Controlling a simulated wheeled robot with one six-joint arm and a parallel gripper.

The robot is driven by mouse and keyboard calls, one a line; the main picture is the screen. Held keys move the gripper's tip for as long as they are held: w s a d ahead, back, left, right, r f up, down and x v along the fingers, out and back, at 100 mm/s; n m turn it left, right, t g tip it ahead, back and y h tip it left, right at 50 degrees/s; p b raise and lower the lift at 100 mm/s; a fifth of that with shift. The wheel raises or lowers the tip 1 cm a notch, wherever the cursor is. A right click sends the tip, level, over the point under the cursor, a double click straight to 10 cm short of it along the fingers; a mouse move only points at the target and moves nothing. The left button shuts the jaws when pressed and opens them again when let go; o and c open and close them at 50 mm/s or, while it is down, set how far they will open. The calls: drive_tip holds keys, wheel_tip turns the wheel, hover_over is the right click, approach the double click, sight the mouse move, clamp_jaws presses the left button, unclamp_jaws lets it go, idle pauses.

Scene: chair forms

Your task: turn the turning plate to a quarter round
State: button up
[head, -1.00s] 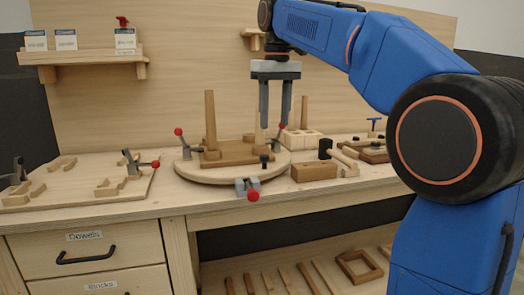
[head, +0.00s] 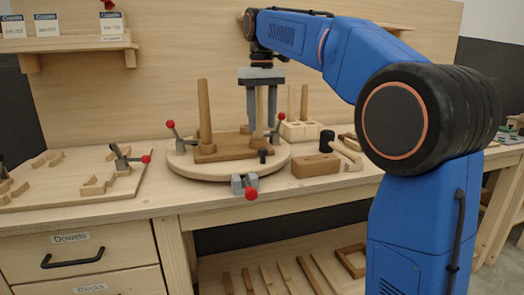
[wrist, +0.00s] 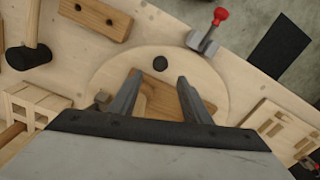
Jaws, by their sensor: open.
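The turning plate (head: 185,163) is a round pale wooden disc on the bench. On it lies a brown wooden piece (head: 228,149) with a tall post (head: 204,115) at its left. A small black knob (head: 263,154) stands near the plate's front right rim; it also shows in the wrist view (wrist: 160,63). My gripper (head: 261,128) is open above the right part of the plate, fingers down, and a second post shows between the fingers in the head view. In the wrist view, my gripper (wrist: 155,92) spans part of the brown piece; contact cannot be told.
Red-knobbed clamps stand left (head: 175,137), right (head: 278,128) and front (head: 246,186) of the plate. A brown block (head: 315,166), a mallet (head: 342,150) and a pale holder with dowels (head: 302,130) stand to the right. A jig board (head: 75,188) lies left.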

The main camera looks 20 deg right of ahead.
sight(262, 148)
wheel_tip(262, 148, down, 10)
drive_tip(key=shift+r, duration=0.15)
idle(0.3)
clamp_jaws()
